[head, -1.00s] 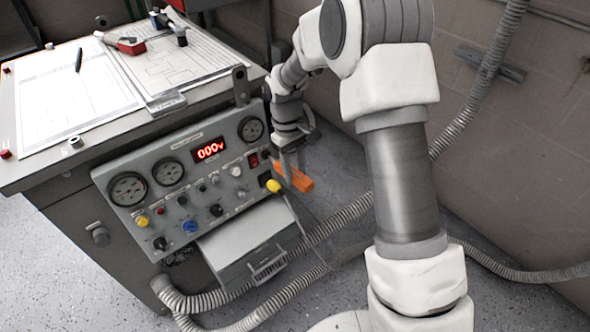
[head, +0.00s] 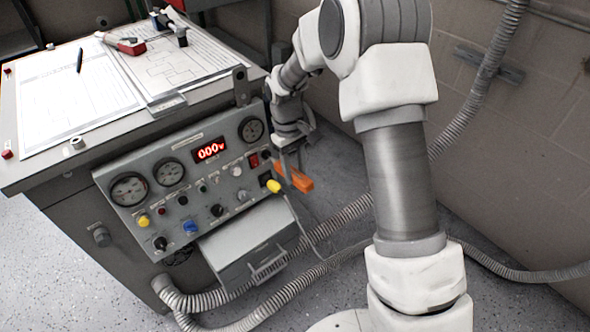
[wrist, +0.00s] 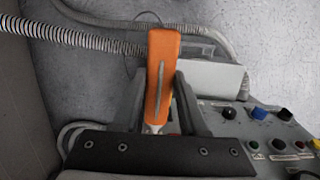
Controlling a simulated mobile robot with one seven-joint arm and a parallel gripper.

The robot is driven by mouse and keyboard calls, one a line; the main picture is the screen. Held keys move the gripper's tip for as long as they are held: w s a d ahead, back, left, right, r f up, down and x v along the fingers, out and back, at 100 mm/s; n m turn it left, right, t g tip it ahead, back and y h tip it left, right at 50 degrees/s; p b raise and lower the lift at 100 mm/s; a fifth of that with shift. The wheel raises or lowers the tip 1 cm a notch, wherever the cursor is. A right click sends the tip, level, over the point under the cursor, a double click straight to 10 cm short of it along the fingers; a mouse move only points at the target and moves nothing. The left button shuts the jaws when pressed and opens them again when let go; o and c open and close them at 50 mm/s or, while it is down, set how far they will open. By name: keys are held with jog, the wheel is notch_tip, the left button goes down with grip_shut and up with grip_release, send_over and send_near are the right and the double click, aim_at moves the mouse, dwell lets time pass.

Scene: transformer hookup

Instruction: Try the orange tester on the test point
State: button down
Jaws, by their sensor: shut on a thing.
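The orange tester (head: 295,177) is in my gripper (head: 283,160), just off the right edge of the grey control panel (head: 150,216). In the wrist view the tester (wrist: 162,70) stands between the two fingers of my gripper (wrist: 158,108), which is shut on it. A thin dark lead shows by its far end. The red display (head: 208,151) on the panel reads 000v. A yellow knob (head: 273,186) sits close to the tester at the panel's right end. I cannot tell which fitting is the test point, or whether the tester's tip touches anything.
A grey box (head: 245,240) juts out below the panel. Ribbed hoses (head: 300,285) run over the floor and up the wall (head: 540,130). Papers and a red-handled tool (head: 125,44) lie on the bench top. Floor is open at the front left.

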aim_at(313, 184)
jog(key=shift+s+d+r+p, duration=0.2)
jog(key=shift+s+d, duration=0.45)
jog(key=shift+s, duration=0.3)
jog(key=shift+s+d+r+p, duration=0.2)
jog(key=shift+s+d, duration=0.45)
jog(key=shift+s, duration=0.25)
jog(key=shift+s+d+r+p, duration=0.2)
jog(key=shift+s+d, duration=0.45)
jog(key=shift+s, duration=0.3)
